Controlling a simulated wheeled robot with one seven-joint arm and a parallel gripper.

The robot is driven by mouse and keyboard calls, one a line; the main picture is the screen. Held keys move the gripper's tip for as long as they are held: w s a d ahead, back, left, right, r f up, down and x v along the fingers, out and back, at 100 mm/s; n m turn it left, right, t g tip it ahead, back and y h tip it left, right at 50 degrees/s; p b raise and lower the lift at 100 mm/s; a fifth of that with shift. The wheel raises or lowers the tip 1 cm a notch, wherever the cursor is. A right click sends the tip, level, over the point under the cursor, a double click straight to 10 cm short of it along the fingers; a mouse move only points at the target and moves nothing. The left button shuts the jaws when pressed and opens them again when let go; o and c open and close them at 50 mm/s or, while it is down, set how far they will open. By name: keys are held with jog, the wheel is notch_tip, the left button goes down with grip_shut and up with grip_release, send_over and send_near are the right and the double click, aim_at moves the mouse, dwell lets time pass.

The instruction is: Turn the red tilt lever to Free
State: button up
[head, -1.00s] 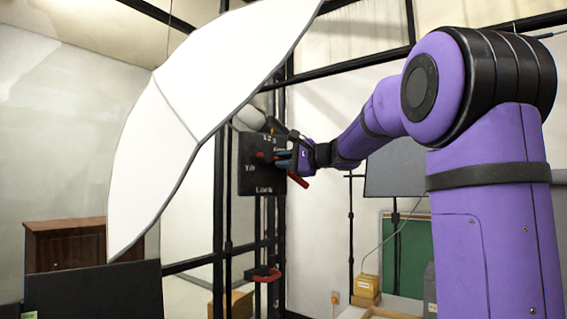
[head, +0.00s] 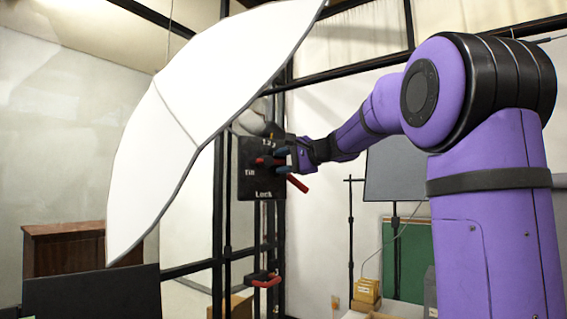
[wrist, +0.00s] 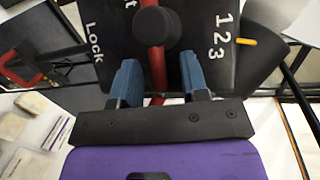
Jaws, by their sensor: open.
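The black tilt plate (head: 249,184) hangs on the stand, marked "1 2 3" at the top, "Tilt" at the left and "Lock" at the bottom. The red tilt lever (head: 298,184) crosses its face, its long end slanting down to the right. My gripper (head: 283,159) is at the plate's right side, open. In the wrist view, the lever (wrist: 157,72) runs from under a round black knob (wrist: 157,28) down between the two blue fingers of my gripper (wrist: 160,82), with a gap on each side. I cannot read a "Free" mark.
A large white umbrella (head: 200,110) stands close at the plate's left. Another red-handled clamp (head: 264,280) sits lower on the black stand (head: 219,235). A dark panel on a stand (head: 396,170) and a yellow box (head: 367,290) are at the right.

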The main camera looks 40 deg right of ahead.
jog(key=v, duration=1)
jog(key=shift+s, duration=0.35)
